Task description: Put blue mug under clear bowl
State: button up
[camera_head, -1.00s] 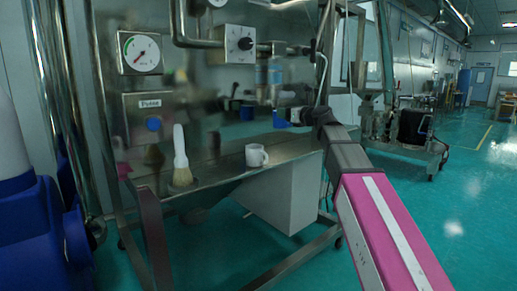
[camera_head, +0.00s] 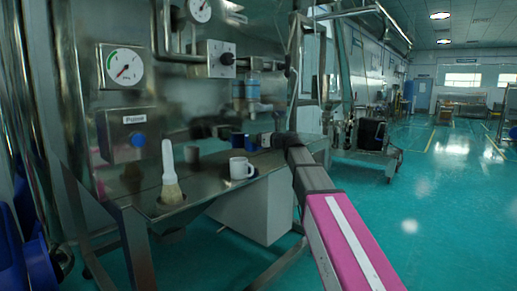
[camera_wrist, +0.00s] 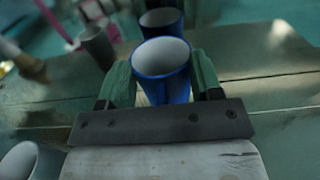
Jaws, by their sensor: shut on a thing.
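The blue mug (camera_wrist: 162,78) is upright between the green fingers of my gripper (camera_wrist: 160,88), which is shut on it. Its pale inside faces the wrist camera and looks empty. In the head view, the blue mug (camera_head: 265,141) is small at my gripper (camera_head: 275,141), over the steel table's far side. A clear vessel (camera_head: 251,90), which looks like the clear bowl, hangs from the machine above the mug in the picture. I cannot tell whether the mug is directly below it. The bowl is not clear in the wrist view.
A white mug (camera_head: 241,168) and a brush (camera_head: 169,175) stand on the steel table (camera_head: 205,185), nearer than the blue mug. The shiny back panel (camera_head: 190,105) shows reflections, including a dark blue mug shape. Gauges and a pipe are above.

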jog(key=shift+w+d+f, duration=0.1)
jog(key=shift+w+f, duration=0.05)
jog(key=shift+f, duration=0.6)
jog(key=shift+w+d+f, duration=0.1)
jog(key=shift+w+f, duration=0.05)
jog(key=shift+f, duration=0.65)
jog(key=shift+w+d+f, duration=0.1)
jog(key=shift+w+f, duration=0.05)
jog(key=shift+f, duration=0.6)
jog(key=shift+f, duration=0.15)
jog(key=o, duration=0.9)
jog(key=shift+o, duration=0.2)
jog(key=shift+s+d, duration=0.15)
jog(key=shift+s, duration=0.05)
jog(key=v, duration=1.1)
jog(key=shift+s+d, duration=0.15)
jog(key=shift+d, duration=0.05)
